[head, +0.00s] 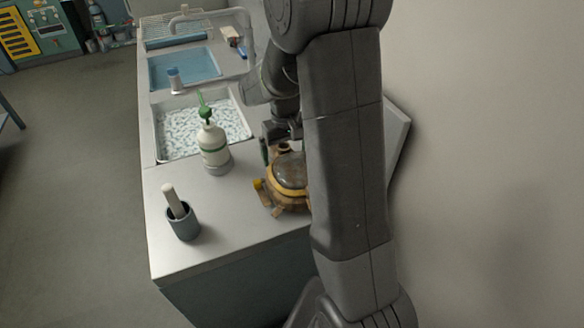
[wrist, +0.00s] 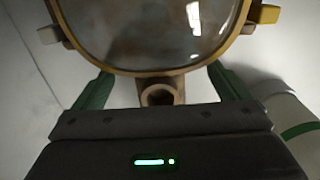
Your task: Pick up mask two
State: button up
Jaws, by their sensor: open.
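A brown breathing mask with a yellow-rimmed clear visor (head: 290,172) lies on the white counter near its front right; I cannot read any number on it. The wrist view shows its dark glassy visor (wrist: 150,30) and a short round brown port (wrist: 159,93) at its near edge. My gripper (wrist: 160,88) is open, its green fingers spread to either side of the port. I cannot tell whether they touch the mask. In the head view my gripper (head: 277,150) is at the mask's far side, and my arm hides the mask's right part.
A white bottle with a green pump (head: 213,150) stands close left of the mask; it also shows at the right of the wrist view (wrist: 292,120). A grey cup with a white stick (head: 183,222) stands front left. Behind are a filled sink (head: 243,134) and a wall at right.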

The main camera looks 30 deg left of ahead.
aim_at(286, 154)
jog(key=shift+w+f, duration=0.1)
jog(key=shift+f, duration=1.65)
jog(key=shift+r, duration=0.1)
jog(key=c, duration=1.8)
